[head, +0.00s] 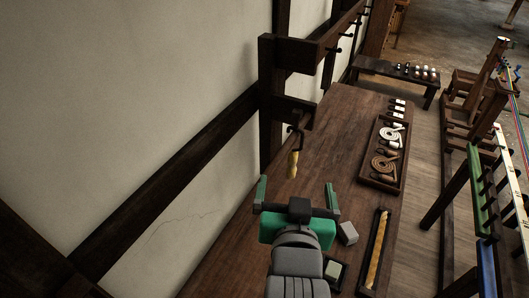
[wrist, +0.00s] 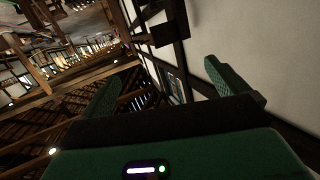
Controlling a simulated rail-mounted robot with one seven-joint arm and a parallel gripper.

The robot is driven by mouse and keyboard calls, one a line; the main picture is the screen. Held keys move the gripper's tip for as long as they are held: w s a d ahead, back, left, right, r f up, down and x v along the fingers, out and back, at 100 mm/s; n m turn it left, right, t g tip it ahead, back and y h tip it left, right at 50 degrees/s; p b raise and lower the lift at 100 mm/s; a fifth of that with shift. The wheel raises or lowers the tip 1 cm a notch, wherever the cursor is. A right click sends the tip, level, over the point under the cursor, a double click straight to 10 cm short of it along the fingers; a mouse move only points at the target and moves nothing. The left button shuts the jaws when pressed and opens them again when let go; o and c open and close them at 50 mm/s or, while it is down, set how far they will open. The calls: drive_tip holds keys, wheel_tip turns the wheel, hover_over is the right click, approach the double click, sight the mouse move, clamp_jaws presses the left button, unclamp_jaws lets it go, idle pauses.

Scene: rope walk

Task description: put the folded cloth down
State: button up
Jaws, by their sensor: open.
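My gripper (head: 297,196) is open, its two green fingers wide apart over the wooden bench. In the wrist view the open fingers (wrist: 163,88) have nothing between them. A small grey block-like item (head: 348,233), which may be the folded cloth, lies on the bench just right of my gripper, apart from it. A small dark tray (head: 343,284) sits nearer, partly hidden by my arm, with a pale flat item (head: 333,269) in it. I cannot tell for certain which one is the cloth.
A long narrow tray (head: 365,268) with a yellow rod lies at right. A dark tray (head: 367,182) with rope coils stands farther back. A crank with a yellow handle (head: 293,164) hangs by the wall post, close beyond my fingers. The bench's middle (head: 335,140) is clear.

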drive_tip(key=s+a+r+t, duration=0.2)
drive_tip(key=s+r+t, duration=0.1)
drive_tip(key=r, duration=0.6)
drive_tip(key=s+a+r+n+t+y, duration=0.1)
drive_tip(key=s+r+t, duration=0.2)
drive_tip(key=s+r, duration=0.3)
drive_tip(key=s+a+r+n+t, duration=0.1)
drive_tip(key=s+r, duration=0.3)
drive_tip(key=r, duration=0.7)
drive_tip(key=shift+s+a+r+t, duration=0.25)
drive_tip(key=shift+a+r+t, duration=0.1)
drive_tip(key=shift+a+t, duration=0.55)
